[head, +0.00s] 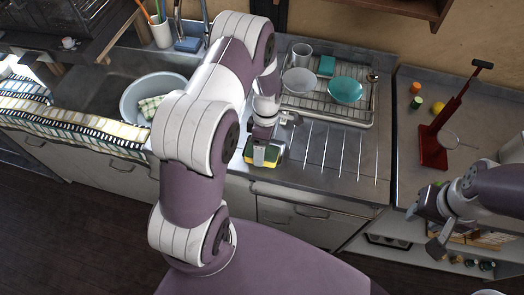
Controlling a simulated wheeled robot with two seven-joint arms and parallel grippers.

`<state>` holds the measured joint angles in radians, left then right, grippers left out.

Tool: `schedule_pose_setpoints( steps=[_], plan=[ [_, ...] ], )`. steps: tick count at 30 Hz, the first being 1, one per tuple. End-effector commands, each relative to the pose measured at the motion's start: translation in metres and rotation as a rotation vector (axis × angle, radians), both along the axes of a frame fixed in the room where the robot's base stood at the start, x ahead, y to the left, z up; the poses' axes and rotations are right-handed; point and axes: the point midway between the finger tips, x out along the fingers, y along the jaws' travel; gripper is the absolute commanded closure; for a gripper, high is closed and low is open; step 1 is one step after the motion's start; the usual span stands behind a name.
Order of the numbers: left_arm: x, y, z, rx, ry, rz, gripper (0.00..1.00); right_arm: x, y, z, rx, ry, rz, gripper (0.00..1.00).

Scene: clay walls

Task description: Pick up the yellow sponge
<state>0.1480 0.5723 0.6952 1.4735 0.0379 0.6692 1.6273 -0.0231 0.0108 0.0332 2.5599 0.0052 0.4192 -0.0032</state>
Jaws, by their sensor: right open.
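The yellow sponge (273,155), with a dark green side, lies on the metal counter (340,165) between the sink and the ribbed drainboard. My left arm reaches over the sink, and my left gripper (260,153) is down at the sponge, seen from above and partly covering it. I cannot tell whether its fingers are closed on the sponge. My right gripper (428,224) is open and empty at the right, in front of the counter edge and well away from the sponge.
A dish rack (362,115) with a teal plate (345,90) and bowls stands behind the sponge. A grey basin (138,92) with a cloth is in the sink at left. A red stand (433,147) is on the right counter. A striped towel (75,125) hangs over the front edge.

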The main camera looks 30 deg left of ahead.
Motion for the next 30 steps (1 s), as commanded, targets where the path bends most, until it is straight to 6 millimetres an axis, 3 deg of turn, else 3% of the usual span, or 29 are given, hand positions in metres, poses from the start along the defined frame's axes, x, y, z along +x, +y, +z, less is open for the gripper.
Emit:
schedule_pose_setpoints(
  steps=[8,11,12,24,30],
  plan=[
    [-0.001,0.0,-0.006,0.001,-0.003,0.0,0.21,0.0,0.0,0.0,0.0,0.0,0.0,0.57],
    [-0.001,0.0,-0.006,0.0,-0.002,0.0,0.54,0.0,0.0,0.0,0.0,0.0,0.0,0.57],
    [-0.001,0.0,-0.006,0.0,-0.002,0.0,0.59,0.0,0.0,0.0,0.0,0.0,0.0,0.57],
    [-0.001,0.0,-0.004,0.001,-0.003,0.0,0.65,0.0,0.0,0.0,0.0,0.0,0.0,0.57],
    [0.0,0.0,0.017,0.001,-0.006,0.0,0.65,0.0,0.0,-0.005,0.0,0.0,0.0,0.57]
  ],
)
